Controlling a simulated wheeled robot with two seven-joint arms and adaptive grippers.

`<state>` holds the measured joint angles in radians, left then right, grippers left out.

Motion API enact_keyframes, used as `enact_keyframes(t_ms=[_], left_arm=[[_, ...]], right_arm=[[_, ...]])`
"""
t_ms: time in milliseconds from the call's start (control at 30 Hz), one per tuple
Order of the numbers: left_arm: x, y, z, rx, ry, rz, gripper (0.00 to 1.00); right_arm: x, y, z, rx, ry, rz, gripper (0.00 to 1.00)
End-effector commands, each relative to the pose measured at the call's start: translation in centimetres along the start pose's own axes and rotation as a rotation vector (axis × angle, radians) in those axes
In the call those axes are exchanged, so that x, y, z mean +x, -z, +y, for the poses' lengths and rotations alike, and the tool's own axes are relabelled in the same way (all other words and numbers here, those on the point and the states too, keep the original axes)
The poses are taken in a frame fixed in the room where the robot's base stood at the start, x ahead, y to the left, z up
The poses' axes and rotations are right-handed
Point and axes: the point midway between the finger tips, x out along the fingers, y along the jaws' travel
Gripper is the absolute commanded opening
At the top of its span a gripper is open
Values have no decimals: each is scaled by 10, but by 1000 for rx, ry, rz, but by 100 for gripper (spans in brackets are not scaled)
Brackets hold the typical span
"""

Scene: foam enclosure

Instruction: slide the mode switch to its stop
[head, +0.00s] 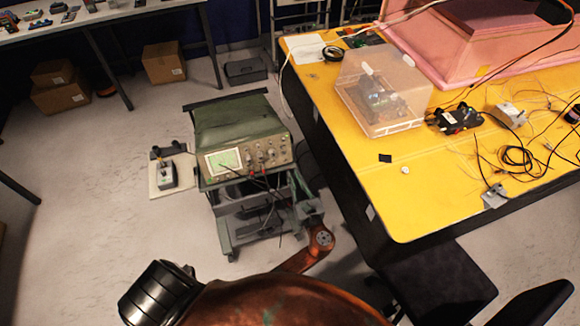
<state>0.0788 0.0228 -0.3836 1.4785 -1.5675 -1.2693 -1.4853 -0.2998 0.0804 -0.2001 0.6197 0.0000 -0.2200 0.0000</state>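A small grey box (167,175) with a small raised part on top stands on a pale board left of the oscilloscope cart. It looks like the mode switch unit, but its slider is too small to read. My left gripper (305,191) is at the end of the copper-coloured arm, close by the right side of the cart. It is well to the right of the grey box and apart from it. Its fingers blend with the dark cart, so I cannot tell if they are open. My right gripper is not in view.
A green oscilloscope (237,125) with red and black leads sits on the cart between gripper and box. A yellow table (430,205) with a clear plastic box (383,95) and loose wires stands to the right.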

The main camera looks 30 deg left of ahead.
Motion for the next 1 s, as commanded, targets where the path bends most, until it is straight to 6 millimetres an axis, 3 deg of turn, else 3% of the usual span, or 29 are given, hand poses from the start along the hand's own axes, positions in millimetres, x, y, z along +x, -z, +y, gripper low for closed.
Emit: enact_keyframes(t_ms=[233,800,933,1000], left_arm=[[-24,0,0,0,0,0,13],[-25,1,0,-1,1,1,13],[-22,23,1,-14,13,47,13],[-18,53,4,-37,25,110,13]], right_arm=[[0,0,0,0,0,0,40],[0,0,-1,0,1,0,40],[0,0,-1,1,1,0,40],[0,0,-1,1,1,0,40]])
